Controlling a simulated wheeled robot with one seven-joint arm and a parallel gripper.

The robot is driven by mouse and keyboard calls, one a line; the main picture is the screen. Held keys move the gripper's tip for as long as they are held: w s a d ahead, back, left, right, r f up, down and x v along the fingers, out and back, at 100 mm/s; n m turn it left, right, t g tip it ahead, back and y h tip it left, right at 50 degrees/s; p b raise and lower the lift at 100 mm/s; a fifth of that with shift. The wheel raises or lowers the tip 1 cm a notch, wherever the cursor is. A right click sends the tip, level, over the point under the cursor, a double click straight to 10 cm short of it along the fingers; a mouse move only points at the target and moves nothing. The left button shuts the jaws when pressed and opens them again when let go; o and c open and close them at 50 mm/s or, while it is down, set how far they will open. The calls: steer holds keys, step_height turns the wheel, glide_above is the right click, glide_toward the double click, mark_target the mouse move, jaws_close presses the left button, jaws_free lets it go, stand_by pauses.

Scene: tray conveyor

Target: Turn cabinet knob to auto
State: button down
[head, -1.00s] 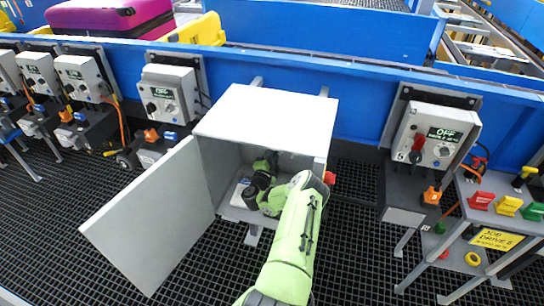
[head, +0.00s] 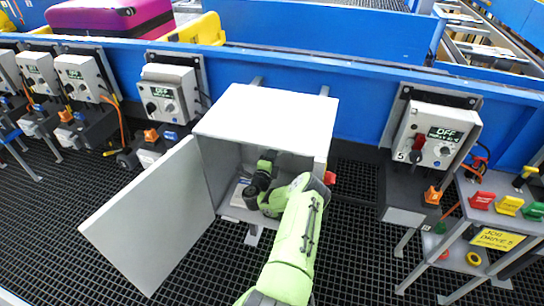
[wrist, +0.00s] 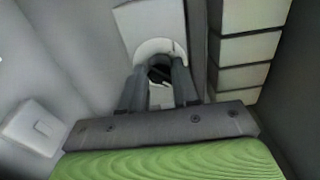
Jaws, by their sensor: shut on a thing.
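The white cabinet (head: 262,115) stands open in the middle of the head view, its door (head: 150,215) swung out to the left. My green arm reaches in through the front, and my gripper is inside; the head view hides its fingertips. In the wrist view my gripper (wrist: 160,72) has its two grey fingers closed on a small dark knob (wrist: 159,74). The knob sits in front of a round pale plate (wrist: 150,48) on the cabinet's inner panel. The fingers cover most of the knob, so its pointer and any auto label cannot be read.
In the wrist view a white box (wrist: 34,127) is at the left and a stack of pale blocks (wrist: 245,50) at the right. A red knob (head: 330,178) is on the cabinet's right side. A control box reading OFF (head: 440,133) stands further right.

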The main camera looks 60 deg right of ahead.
steer(key=shift+f, duration=0.1)
steer(key=c, duration=0.8)
jaws_free()
steer(key=shift+a, duration=0.1)
steer(key=a+p, duration=0.4)
steer(key=a, duration=0.1)
steer(key=s+a+p, duration=0.1)
steer(key=a+p, duration=0.4)
steer(key=s+a+p, duration=0.1)
steer(key=a+p, duration=0.3)
steer(key=a, duration=0.1)
steer(key=shift+s+a, duration=0.2)
steer(key=shift+s, duration=0.05)
steer(key=shift+s, duration=0.1)
